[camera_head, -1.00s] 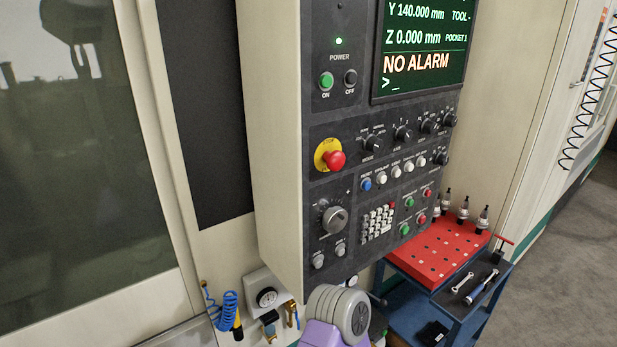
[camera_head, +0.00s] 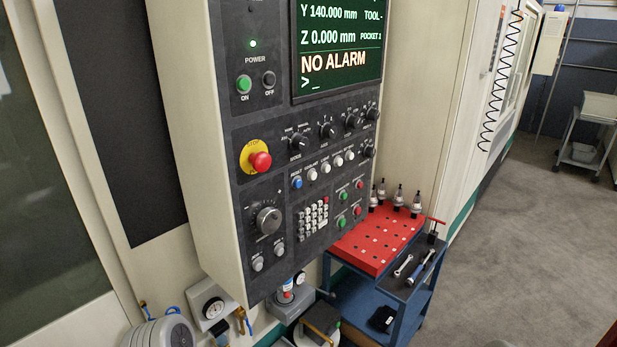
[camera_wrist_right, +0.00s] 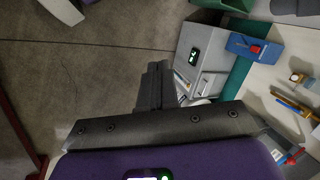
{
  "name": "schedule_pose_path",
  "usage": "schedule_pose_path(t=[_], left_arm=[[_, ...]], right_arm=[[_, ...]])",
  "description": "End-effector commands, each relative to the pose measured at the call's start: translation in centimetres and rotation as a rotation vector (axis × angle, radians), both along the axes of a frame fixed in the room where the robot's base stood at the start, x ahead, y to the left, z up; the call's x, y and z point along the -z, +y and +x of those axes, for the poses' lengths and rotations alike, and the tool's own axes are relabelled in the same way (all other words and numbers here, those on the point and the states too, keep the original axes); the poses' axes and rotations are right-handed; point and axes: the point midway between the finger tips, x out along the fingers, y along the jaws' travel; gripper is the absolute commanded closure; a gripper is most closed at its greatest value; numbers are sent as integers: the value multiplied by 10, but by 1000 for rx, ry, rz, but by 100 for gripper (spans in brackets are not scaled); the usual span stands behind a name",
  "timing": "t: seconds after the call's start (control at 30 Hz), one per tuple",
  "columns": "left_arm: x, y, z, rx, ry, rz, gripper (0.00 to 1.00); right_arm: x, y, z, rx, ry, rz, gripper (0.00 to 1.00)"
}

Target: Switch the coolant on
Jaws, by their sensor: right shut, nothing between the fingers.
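The dark control panel (camera_head: 245,115) of the machine fills the middle of the head view, with a lit screen (camera_head: 340,50) reading NO ALARM. A row of round push buttons runs below the selector knobs. A white button (camera_head: 312,174) next to the blue reset button (camera_head: 297,182) has a small label that appears to read COOLANT. I cannot tell whether it is lit. My right gripper (camera_wrist_right: 155,88) shows in the right wrist view, shut and empty, over the floor and apart from the panel. My left gripper is in neither view.
A red emergency stop (camera_head: 260,162) protrudes left of the buttons. A blue cart (camera_head: 365,306) with a red tool tray (camera_head: 372,243) stands right of the panel's lower end. Grey floor (camera_head: 530,240) is open at right.

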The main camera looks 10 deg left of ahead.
Motion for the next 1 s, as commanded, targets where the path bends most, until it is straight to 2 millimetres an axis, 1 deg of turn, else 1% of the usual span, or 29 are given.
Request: schedule_pose_path(t=[0.07, 0.17, 0.27, 0.3, 0.37, 0.4, 0.47, 0.5, 0.57, 0.6, 0.67, 0.7, 0.77, 0.8, 0.87, 0.9, 0.97, 1.0], left_arm=[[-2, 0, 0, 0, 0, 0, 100], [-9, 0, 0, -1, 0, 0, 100], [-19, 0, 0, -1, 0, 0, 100], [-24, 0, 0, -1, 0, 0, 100], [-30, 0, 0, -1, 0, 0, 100], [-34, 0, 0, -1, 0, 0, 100], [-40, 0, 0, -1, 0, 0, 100], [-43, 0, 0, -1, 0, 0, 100], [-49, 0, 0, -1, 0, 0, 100], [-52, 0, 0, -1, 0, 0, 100], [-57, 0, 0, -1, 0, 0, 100], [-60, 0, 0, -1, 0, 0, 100], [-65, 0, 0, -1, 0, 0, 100], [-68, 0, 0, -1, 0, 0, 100], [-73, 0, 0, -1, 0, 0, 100], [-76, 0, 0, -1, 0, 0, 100], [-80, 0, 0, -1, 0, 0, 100], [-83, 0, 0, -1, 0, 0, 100]], right_arm=[[-3, -3, 9, -15, -28, -16, 100], [-13, -10, 37, -70, -120, -69, 100], [-35, -21, 86, -159, -273, -156, 100], [-49, -24, 109, -202, -349, -197, 100], [-73, -27, 145, -265, -461, -260, 100], [-91, -29, 167, -306, -532, -302, 100], [-120, -29, 199, -360, -638, -362, 100], [-140, -28, 218, -394, -705, -401, 100], [-173, -24, 245, -441, -803, -458, 100], [-196, -21, 261, -468, -867, -496, 100], [-231, -15, 283, -507, -960, -551, 100], [-256, -11, 297, -531, -1021, -588, 100], [-294, -3, 314, -561, -1110, -641, 100], [-320, 2, 325, -579, -1168, -677, 100], [-359, 10, 338, -602, -1253, -731, 100], [-385, 16, 345, -615, -1307, -767, 100], [-425, 24, 353, -630, -1387, -819, 100], [-450, 29, 357, -636, -1435, -853, 100]])
